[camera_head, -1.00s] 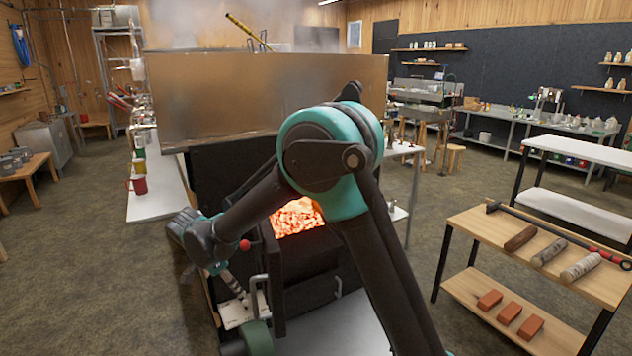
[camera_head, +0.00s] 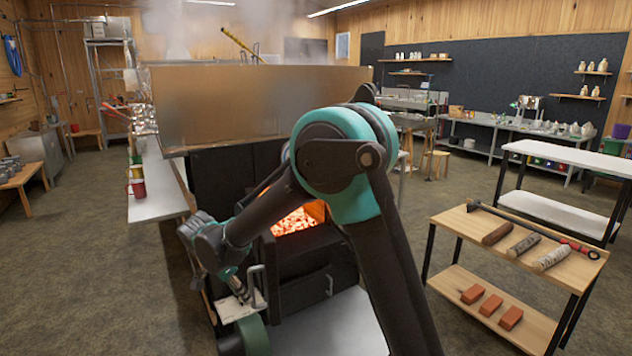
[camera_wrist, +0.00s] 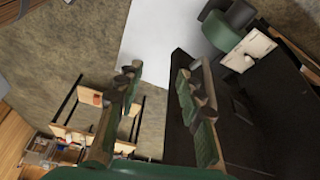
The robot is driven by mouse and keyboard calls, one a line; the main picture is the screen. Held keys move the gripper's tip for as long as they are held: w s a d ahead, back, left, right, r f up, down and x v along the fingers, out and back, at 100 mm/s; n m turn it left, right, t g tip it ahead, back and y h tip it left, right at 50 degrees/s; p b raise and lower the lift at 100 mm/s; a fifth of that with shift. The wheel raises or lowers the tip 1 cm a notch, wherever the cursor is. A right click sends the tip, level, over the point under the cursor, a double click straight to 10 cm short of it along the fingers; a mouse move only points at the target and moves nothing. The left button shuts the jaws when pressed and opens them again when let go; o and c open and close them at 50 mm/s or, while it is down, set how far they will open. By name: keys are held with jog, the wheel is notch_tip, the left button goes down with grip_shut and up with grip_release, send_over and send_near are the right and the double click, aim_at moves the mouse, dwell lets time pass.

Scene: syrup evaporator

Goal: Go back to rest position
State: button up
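My gripper (camera_wrist: 158,95) is open and empty in the wrist view, with its two fingers apart and floor and a white surface visible beyond them. In the head view my arm crosses the middle of the picture, bent at the elbow in front of the evaporator. Its wrist end hangs at the lower left, beside the dark firebox; the fingertips are hard to make out there. The evaporator's metal pan (camera_head: 250,105) stands above the firebox. Glowing embers (camera_head: 298,219) show through the firebox opening behind my arm.
A wooden cart (camera_head: 460,219) at the right holds several logs, a long tool (camera_head: 530,229) and orange bricks (camera_head: 490,304). A white shelf (camera_head: 575,155) stands behind it. A side counter (camera_head: 157,190) with mugs runs along the left. Open floor (camera_head: 80,260) lies at the left.

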jog(key=d+r+n+y, duration=0.2)
jog(key=d+n, duration=0.2)
jog(key=d, duration=2.1)
jog(key=s+d+f+n, duration=0.2)
jog(key=s+d, duration=0.4)
jog(key=d, duration=0.1)
jog(key=s+d+f+n+t+y, duration=0.1)
jog(key=s+d+f+n, duration=0.1)
jog(key=s+d, duration=0.5)
jog(key=shift+d+f+n+t, duration=0.15)
jog(key=shift+d+n+t, duration=0.15)
jog(key=shift+d+n, duration=0.4)
